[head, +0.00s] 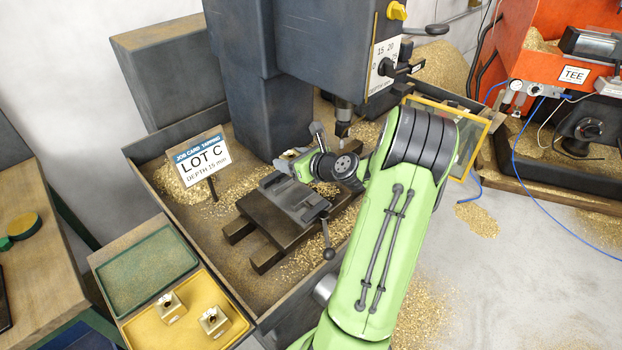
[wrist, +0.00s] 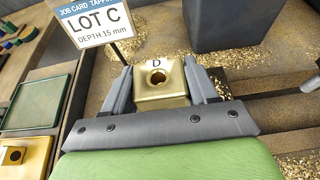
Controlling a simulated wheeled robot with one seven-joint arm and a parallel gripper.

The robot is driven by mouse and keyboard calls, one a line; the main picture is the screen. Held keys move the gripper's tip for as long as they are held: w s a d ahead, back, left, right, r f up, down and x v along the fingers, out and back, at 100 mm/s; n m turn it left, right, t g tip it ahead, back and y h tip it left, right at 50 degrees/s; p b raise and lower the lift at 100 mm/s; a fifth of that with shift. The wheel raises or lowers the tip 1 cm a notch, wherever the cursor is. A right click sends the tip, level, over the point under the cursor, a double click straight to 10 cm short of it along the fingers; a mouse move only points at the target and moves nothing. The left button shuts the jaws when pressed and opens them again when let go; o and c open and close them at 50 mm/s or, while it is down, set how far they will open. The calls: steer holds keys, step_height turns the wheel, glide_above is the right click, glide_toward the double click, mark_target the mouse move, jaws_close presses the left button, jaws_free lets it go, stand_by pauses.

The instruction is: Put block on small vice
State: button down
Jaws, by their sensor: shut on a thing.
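A brass block (wrist: 160,92) with a round hole and the letter D shows between the two grey fingers of my gripper (wrist: 160,74) in the wrist view. My gripper is shut on it. In the head view my gripper (head: 286,167) is at the back edge of the small grey vice (head: 292,200), and the block cannot be made out there. The vice sits on dark bars in the drill's chip tray, with its handle hanging to the front right. I cannot tell whether the block touches the vice.
The drill press head (head: 335,45) and its chuck (head: 343,118) overhang behind the vice. A LOT C sign (head: 202,162) stands left of it. A yellow tray (head: 200,335) with two brass blocks and an empty green tray (head: 148,270) lie front left. Brass chips are scattered around.

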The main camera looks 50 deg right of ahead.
mark_target(285, 184)
steer(key=shift+w+d+f, duration=0.1)
steer(key=shift+f, duration=0.1)
steer(key=f+b, duration=0.3)
steer(key=f, duration=0.6)
steer(key=shift+a+f+b, duration=0.2)
steer(key=shift+b, duration=0.1)
steer(key=shift+r, duration=0.1)
steer(key=shift+c, duration=1.6)
jaws_free()
steer(key=shift+f, duration=0.2)
